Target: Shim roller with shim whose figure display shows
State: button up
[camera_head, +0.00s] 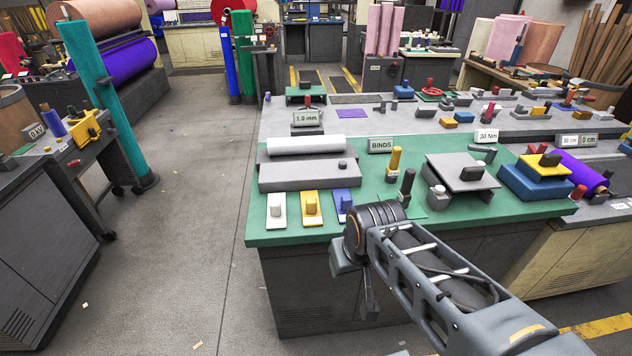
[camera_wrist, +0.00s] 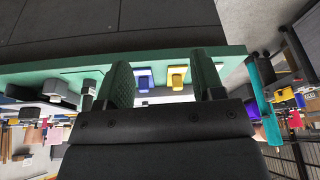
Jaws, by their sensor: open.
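A white roller (camera_head: 305,144) lies in a grey roller stand (camera_head: 308,176) on the green bench top (camera_head: 270,234). A small display (camera_head: 306,118) behind it reads "1.0 mm", and a second display (camera_head: 381,145) to its right reads "BINDS". Three tabbed shims lie in a row in front of the stand: white (camera_head: 277,213), yellow (camera_head: 312,211) and blue (camera_head: 343,202). In the wrist view my gripper (camera_wrist: 162,62) is open and empty, in front of the bench edge. The blue shim (camera_wrist: 145,77) and yellow shim (camera_wrist: 177,75) show between its fingers; the white shim is not visible there.
A yellow-handled tool (camera_head: 393,165) and a black-handled tool (camera_head: 406,188) stand right of the shims. A grey plate fixture (camera_head: 462,172) and a blue-and-yellow block (camera_head: 535,182) are farther right. Open floor (camera_head: 190,200) lies left of the bench.

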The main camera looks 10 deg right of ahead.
aim_at(310, 204)
jog(key=z, duration=0.6)
jog(key=i, duration=0.2)
jog(key=u, duration=0.75)
jog(key=k, duration=0.55)
jog(key=u, duration=0.7)
jog(key=i, duration=0.9)
jog(key=z, duration=0.75)
